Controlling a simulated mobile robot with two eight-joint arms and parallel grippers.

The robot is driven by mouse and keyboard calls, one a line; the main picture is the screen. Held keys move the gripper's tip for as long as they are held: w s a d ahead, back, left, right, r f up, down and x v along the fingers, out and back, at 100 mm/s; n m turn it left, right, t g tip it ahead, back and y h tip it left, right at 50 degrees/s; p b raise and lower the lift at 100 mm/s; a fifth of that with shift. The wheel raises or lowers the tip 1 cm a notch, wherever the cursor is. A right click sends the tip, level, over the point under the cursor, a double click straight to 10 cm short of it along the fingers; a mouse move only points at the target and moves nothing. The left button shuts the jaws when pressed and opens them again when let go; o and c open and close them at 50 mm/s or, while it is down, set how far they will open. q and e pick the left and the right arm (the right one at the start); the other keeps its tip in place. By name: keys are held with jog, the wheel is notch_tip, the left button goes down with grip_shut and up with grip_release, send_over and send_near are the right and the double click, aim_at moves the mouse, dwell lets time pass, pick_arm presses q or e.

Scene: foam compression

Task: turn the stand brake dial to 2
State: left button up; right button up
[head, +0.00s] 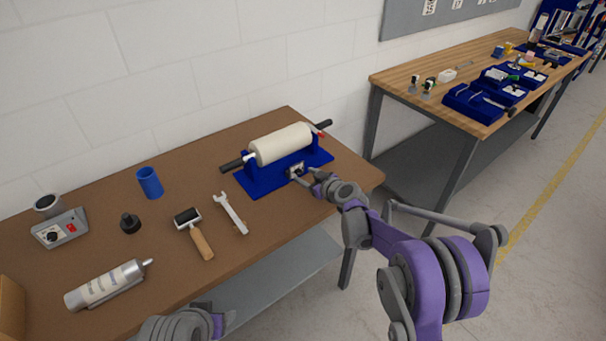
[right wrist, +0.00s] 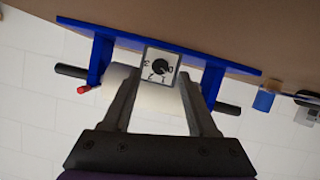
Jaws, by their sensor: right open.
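The blue stand (head: 285,170) holds a cream foam roll (head: 281,144) near the back right of the brown table. The brake dial (head: 295,170) is on the stand's front. In the right wrist view the dial (right wrist: 160,68) is a black knob on a small pale square plate with a dark frame and markings; which mark it points at is too small to tell. My right gripper (head: 308,178) is at the stand's front, close to the dial. Its two fingers are apart, one on either side of the dial plate, with nothing held; contact cannot be told.
Left of the stand lie a wrench (head: 232,213), a small roller with wooden handle (head: 196,233), a black knob-like piece (head: 130,223), a blue cup (head: 150,183), a grey device (head: 60,228) and a silver tube (head: 105,285). Dark handles stick out from both roll ends.

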aim_at(299, 172)
jog(key=shift+x, duration=1.25)
grip_shut()
